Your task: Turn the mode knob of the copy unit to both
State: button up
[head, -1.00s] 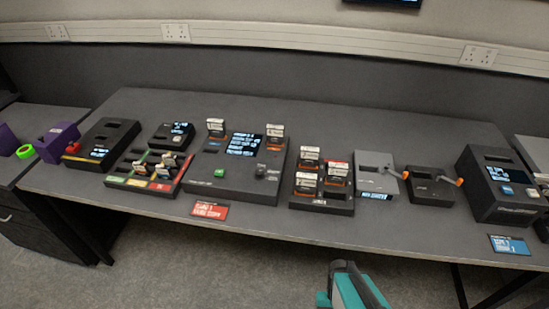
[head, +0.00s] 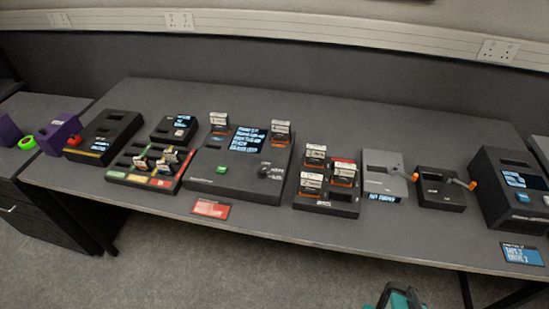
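The copy unit appears to be the large dark box (head: 215,180) in the middle of the table. Its lit screen (head: 247,139) is on its top, too small to read. A card stands upright at each back corner, one at the left (head: 219,121) and one at the right (head: 281,131). A green button (head: 222,169) is at its front left. A dark knob (head: 264,171) is at its front right; its setting is too small to tell. My gripper (head: 398,297) shows only in part at the bottom edge, in front of the table and well apart from the unit. Its fingers are not clear.
A red label (head: 211,209) lies in front of the unit. A rack of cards (head: 327,201) stands close on its right, and a tray with coloured strips (head: 133,178) on its left. Grey and black boxes with orange-tipped levers stand further right. The floor in front is clear.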

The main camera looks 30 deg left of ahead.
aim_at(262, 173)
jog(key=z, duration=0.1)
jog(key=k, duration=0.65)
jog(key=u, duration=0.55)
jog(key=k, duration=0.7)
jog(key=u, duration=1)
jog(key=i, duration=1.45)
jog(key=z, duration=0.4)
